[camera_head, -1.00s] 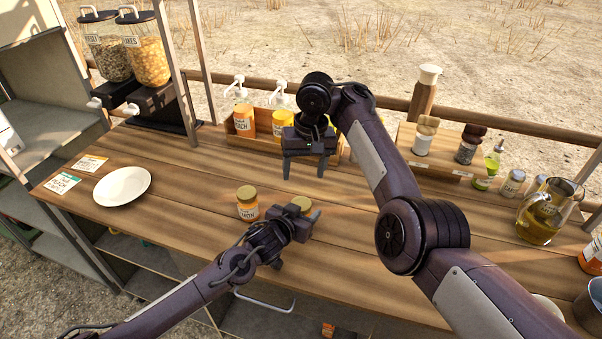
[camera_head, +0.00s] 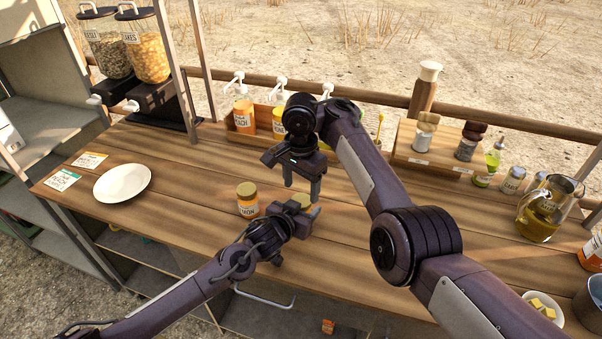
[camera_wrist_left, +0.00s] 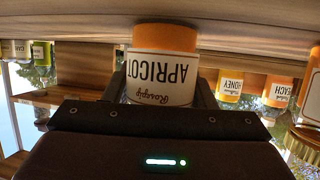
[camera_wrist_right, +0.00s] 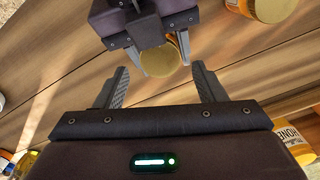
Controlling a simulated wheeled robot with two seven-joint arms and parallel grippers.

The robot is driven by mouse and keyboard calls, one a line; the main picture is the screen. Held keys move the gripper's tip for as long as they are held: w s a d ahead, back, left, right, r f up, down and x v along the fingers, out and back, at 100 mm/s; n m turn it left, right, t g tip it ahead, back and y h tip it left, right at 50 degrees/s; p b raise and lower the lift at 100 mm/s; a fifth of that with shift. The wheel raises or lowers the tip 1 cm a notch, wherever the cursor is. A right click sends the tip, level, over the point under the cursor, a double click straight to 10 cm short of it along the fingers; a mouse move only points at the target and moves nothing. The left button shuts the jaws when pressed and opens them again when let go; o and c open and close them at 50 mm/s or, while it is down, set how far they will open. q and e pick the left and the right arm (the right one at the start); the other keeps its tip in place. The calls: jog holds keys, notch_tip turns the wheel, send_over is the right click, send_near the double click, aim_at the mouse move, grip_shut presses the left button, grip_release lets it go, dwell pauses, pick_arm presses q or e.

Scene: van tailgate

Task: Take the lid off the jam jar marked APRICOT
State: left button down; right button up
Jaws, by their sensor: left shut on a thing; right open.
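The jam jar marked APRICOT (camera_wrist_left: 162,72) shows its label upside down in the left wrist view. My left gripper (camera_head: 308,212) is shut around the jar's body at the table. The jar's gold lid (camera_head: 303,201) is on top, partly hidden in the head view; it also shows in the right wrist view (camera_wrist_right: 161,56), just beyond my right fingertips. My right gripper (camera_head: 301,192) is open, pointing down above the jar, with nothing between its fingers.
A second gold-lidded jar (camera_head: 247,198) stands close left of the held jar. A wooden crate of pump bottles (camera_head: 262,138) is behind. A white plate (camera_head: 122,183) lies at left. A glass pitcher (camera_head: 545,215) stands at right. The middle-right tabletop is mostly clear.

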aim_at(301, 200)
jog(key=shift+f, duration=1.75)
jog(key=c, duration=1)
jog(key=n, duration=0.7)
jog(key=o, duration=1.1)
